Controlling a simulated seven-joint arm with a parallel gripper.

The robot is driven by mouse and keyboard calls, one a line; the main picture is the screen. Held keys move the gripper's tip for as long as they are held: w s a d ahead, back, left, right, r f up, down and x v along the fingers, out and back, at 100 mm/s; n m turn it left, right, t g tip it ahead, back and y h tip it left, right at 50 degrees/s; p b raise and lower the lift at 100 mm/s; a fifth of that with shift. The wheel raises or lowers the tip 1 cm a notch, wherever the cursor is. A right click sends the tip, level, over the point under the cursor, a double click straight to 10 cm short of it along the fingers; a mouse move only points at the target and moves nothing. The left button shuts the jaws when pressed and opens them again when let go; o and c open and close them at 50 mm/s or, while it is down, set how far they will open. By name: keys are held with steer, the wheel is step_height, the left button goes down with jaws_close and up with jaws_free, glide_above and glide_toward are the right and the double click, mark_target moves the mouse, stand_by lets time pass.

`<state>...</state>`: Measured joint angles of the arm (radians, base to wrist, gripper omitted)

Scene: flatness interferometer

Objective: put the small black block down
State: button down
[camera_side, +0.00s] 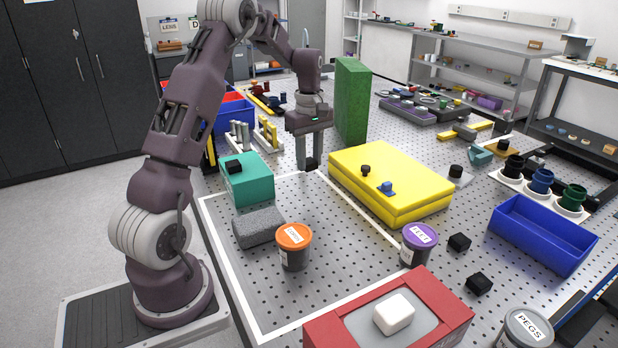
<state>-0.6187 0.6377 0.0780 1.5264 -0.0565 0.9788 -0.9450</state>
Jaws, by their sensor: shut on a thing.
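My gripper (309,155) points down above the perforated table, between the teal box and the yellow case. It is shut on a small black block (312,164), which shows at the fingertips. I cannot tell whether the block touches the table. Other small black blocks are in view: one on top of the teal box (247,183), and two on the table at the right, a block (459,242) and another block (478,284) nearer the front.
A yellow case (390,180) stands right of my gripper and a tall green panel (352,100) behind it. A grey block (258,227), an orange-lidded tub (294,250) and a purple-lidded tub (418,245) stand in front. Bare table (330,225) lies between them.

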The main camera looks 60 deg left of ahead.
steer(key=r, duration=0.1)
steer(key=s+a+r, duration=0.1)
steer(key=r, duration=0.1)
steer(key=shift+s+a, duration=0.25)
steer(key=shift+a, duration=0.05)
step_height(320, 180, up, 6)
glide_above(256, 168)
steer(key=w, duration=0.1)
steer(key=shift+m, duration=0.5)
steer(key=f, duration=0.5)
steer(key=s+f, duration=0.1)
steer(key=f, duration=0.2)
steer(key=shift+f, duration=0.65)
steer(key=shift+f, duration=0.15)
steer(key=c, duration=1.3)
jaws_free()
